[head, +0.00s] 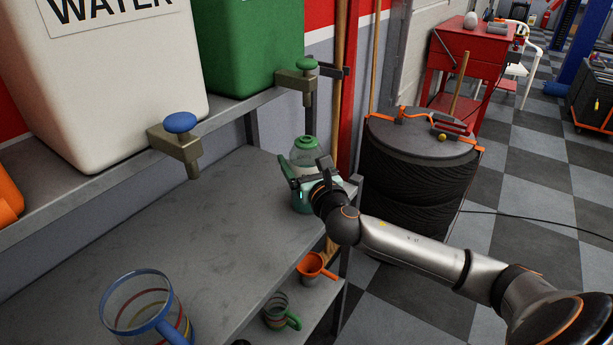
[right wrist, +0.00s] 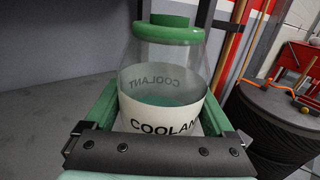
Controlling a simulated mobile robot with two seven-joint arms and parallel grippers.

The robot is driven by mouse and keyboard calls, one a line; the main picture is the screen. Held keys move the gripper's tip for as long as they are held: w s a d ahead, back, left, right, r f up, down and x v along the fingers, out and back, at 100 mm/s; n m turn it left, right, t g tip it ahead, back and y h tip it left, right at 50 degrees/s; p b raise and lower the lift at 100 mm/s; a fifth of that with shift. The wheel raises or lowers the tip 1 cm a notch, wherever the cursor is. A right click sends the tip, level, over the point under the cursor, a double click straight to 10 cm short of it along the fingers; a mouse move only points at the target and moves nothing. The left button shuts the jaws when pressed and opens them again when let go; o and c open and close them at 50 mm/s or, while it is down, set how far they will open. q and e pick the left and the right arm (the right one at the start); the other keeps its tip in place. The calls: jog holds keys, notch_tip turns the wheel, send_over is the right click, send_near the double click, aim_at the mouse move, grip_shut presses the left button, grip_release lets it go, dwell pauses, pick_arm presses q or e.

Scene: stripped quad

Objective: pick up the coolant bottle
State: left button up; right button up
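The coolant bottle (head: 304,152) is clear with a green lid and stands upright near the right end of the grey shelf (head: 190,225). In the right wrist view its white label (right wrist: 165,118) reads "COOLANT" in part, and greenish liquid shows inside. My right gripper (head: 305,178) is at the bottle, with one finger on each side of it. In the right wrist view the green fingers (right wrist: 160,105) lie close along both sides of the label. I cannot tell whether they press on it. The bottle's lower part is partly hidden by the gripper. My left gripper is not in view.
White water (head: 120,85) and green (head: 245,45) tanks with taps stand on the upper shelf. A clear striped jug (head: 140,305) is at the front left. Orange (head: 312,267) and green-handled (head: 277,312) jugs sit lower. Stacked tyres (head: 415,185) stand right.

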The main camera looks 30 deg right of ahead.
grip_shut()
jog(key=shift+r, duration=0.15)
dwell(0.5)
jog(key=shift+r, duration=0.1)
